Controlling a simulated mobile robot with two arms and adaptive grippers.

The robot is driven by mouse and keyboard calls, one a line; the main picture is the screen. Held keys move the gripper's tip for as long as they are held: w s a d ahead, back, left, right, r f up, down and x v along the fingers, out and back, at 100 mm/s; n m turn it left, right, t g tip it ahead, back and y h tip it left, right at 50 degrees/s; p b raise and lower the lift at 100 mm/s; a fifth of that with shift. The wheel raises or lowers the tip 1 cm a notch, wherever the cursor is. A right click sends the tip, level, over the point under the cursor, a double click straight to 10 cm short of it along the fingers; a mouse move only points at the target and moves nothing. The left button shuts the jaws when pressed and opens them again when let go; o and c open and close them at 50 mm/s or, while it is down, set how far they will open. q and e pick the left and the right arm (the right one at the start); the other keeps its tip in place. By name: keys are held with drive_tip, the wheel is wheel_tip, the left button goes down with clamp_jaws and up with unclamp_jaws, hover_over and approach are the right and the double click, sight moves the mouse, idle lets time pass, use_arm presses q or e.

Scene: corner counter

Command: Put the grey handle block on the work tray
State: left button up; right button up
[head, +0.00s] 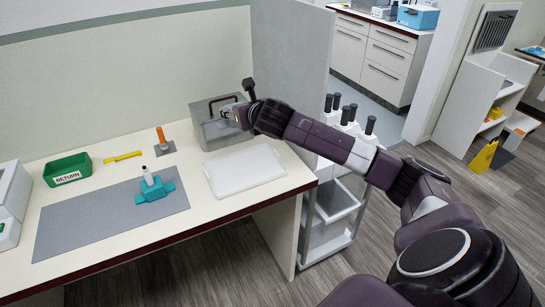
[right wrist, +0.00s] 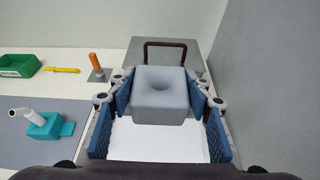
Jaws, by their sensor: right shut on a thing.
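My right gripper (right wrist: 165,105) is shut on a grey block (right wrist: 163,98), which has rounded edges and a round hollow in the face toward the camera. In the head view the right gripper (head: 232,114) is by the grey box, and the held block is hard to make out there. The work tray (head: 245,171) is white, shallow and empty, at the counter's right end. In the right wrist view the white tray (right wrist: 150,148) shows below the block, with a gap I cannot judge. My left gripper is not in view.
A grey box (head: 212,132) with a dark loop handle stands behind the tray, near a grey partition (head: 290,60). Left are an orange-handled piece (head: 160,136), a yellow piece (head: 122,157), a green RETURN bin (head: 67,168) and a teal block (head: 155,190) on a grey mat (head: 90,225).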

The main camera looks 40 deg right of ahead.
drive_tip(key=shift+s+d+f, duration=0.15)
drive_tip(key=shift+d, duration=0.1)
wheel_tip(320, 180, down, 15)
drive_tip(key=shift+a+r, duration=0.1)
drive_tip(key=shift+r, duration=0.1)
drive_tip(key=shift+f, duration=0.6)
wheel_tip(320, 180, down, 4)
drive_tip(key=shift+r, duration=0.15)
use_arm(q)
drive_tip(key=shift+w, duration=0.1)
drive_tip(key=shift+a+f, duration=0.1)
